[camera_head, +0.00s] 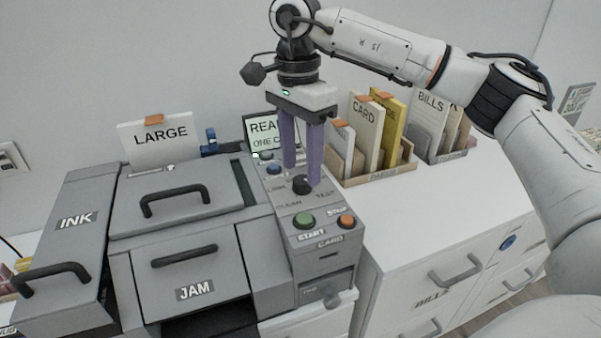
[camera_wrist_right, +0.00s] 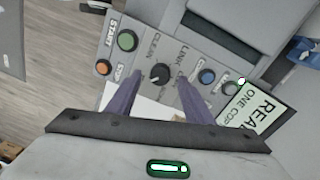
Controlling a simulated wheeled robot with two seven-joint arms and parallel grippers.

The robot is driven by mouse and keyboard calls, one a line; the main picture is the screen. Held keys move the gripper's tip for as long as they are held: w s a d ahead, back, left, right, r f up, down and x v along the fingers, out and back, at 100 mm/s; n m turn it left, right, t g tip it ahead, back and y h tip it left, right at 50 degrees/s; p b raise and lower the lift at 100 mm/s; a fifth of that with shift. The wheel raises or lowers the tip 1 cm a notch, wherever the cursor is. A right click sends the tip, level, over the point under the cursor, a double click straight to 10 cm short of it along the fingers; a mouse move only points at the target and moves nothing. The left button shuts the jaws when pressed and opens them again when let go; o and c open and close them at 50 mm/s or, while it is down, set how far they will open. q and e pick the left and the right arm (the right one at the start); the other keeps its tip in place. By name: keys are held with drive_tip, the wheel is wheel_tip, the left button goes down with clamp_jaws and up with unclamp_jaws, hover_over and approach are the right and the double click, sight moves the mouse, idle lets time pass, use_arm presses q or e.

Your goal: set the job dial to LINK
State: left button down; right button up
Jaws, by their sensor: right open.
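The job dial (camera_head: 301,185) is a small black knob on the grey control panel of the machine. It also shows in the right wrist view (camera_wrist_right: 160,73). Labels stand around it; LINK (camera_head: 275,188) and CLEAN (camera_head: 288,203) are on its left side in the head view, TEST (camera_head: 326,194) on its right. I cannot tell for sure which label its pointer faces. My right gripper (camera_head: 302,174) points down over the dial, open, its two purple fingers apart with the dial between their tips in the right wrist view (camera_wrist_right: 159,80). Contact cannot be told. My left gripper is out of view.
Green START (camera_head: 304,220) and orange STOP (camera_head: 346,221) buttons sit in front of the dial. A blue button (camera_head: 273,169) and a small screen (camera_head: 262,133) lie behind. Card holders (camera_head: 380,175) stand to the right, a LARGE paper sheet (camera_head: 160,143) behind left.

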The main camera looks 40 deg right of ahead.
sight(302, 184)
drive_tip(key=shift+f, duration=1.2)
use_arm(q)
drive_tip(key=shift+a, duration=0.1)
use_arm(e)
drive_tip(key=c, duration=1)
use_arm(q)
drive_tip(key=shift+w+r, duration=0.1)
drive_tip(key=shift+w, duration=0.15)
use_arm(e)
drive_tip(key=shift+c, duration=0.2)
